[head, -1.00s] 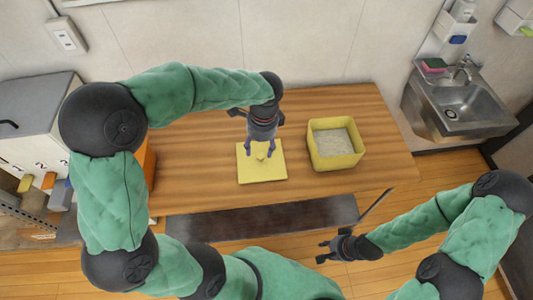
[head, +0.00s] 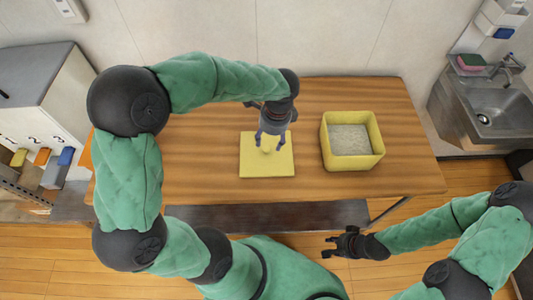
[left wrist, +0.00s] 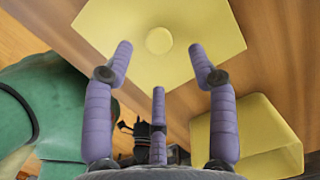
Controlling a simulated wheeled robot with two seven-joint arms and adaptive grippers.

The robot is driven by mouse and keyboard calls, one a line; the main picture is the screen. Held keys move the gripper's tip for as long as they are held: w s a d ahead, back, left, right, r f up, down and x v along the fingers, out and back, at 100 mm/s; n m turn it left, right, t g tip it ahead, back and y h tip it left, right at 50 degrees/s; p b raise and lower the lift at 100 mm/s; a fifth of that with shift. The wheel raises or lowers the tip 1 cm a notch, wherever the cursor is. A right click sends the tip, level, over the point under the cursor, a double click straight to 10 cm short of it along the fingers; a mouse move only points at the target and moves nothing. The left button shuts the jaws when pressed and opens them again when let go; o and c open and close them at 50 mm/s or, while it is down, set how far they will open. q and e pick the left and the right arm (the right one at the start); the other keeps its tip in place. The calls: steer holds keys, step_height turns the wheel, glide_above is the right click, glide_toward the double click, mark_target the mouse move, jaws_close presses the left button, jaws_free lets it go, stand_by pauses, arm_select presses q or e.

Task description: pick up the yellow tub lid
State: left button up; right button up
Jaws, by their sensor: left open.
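The yellow tub lid (head: 267,165) is a flat square with a round knob in its middle, lying on the wooden table. My left gripper (head: 271,141) is open above the knob, pointing down. In the left wrist view the lid (left wrist: 190,25) shows beyond the spread purple fingers of my left gripper (left wrist: 160,65), with the knob between them and not gripped. Whether a finger touches it I cannot tell. The yellow tub (head: 374,125), uncovered and filled with pale grainy stuff, stands to the right of the lid. My right gripper (head: 337,246) is off the table's front edge, apparently empty.
The wooden table (head: 210,180) has free room left of the lid and behind it. A metal sink (head: 492,112) stands at the far right. A grey-topped cabinet (head: 45,80) with coloured handles stands at the left.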

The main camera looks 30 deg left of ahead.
mark_target(267, 148)
arm_select(q)
steer(key=f+b, duration=0.1)
steer(key=f, duration=0.1)
steer(key=a+f+b, duration=0.1)
steer(key=f, duration=0.2)
steer(key=shift+s, duration=0.1)
jaws_close()
